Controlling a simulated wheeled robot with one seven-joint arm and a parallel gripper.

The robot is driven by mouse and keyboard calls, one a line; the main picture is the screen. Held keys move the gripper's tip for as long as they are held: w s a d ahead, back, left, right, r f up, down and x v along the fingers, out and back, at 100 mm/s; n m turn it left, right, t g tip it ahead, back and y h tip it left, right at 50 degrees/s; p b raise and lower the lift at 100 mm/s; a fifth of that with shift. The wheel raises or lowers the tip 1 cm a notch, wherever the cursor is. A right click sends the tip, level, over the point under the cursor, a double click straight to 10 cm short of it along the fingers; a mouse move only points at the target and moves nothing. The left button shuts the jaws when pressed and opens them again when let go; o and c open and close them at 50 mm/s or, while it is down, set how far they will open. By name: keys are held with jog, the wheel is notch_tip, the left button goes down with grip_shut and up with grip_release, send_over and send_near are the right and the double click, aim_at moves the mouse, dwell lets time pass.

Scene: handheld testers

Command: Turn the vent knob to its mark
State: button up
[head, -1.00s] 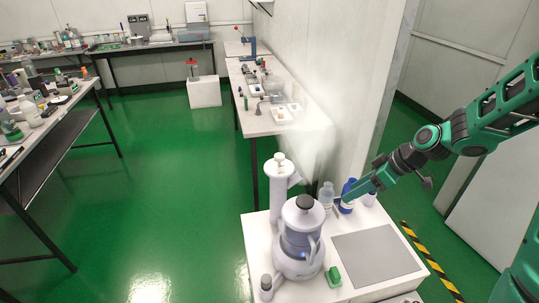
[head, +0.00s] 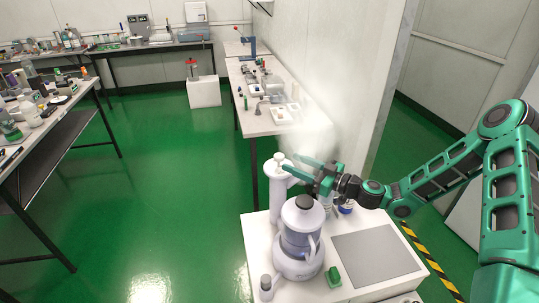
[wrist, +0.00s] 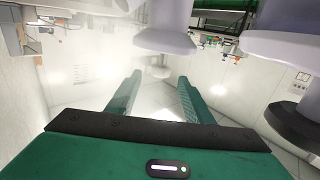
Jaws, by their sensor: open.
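A white upright column (head: 276,200) with a small pale cap (head: 279,158) on top stands at the back left of the white bench. In front of it is a white device (head: 298,262) with a clear jar and a dark lid knob (head: 305,202). I cannot tell for sure which part is the vent knob, and no mark is readable. My gripper (head: 290,163) is open, with its fingertips near the column's top; contact cannot be told. In the wrist view, both fingers (wrist: 154,92) are apart with nothing held, and the dark lid knob (wrist: 294,124) is at right.
Bottles (head: 346,207) stand behind, partly hidden by my gripper. A grey mat (head: 376,255) lies at right, with a green block (head: 333,276) and a small dark-capped bottle (head: 266,288) near the front. A wall (head: 345,100) rises behind the bench. Green floor is open at left.

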jog(key=x, duration=1.1)
jog(key=shift+s, duration=0.1)
jog(key=shift+c, duration=0.4)
jog(key=c, duration=0.9)
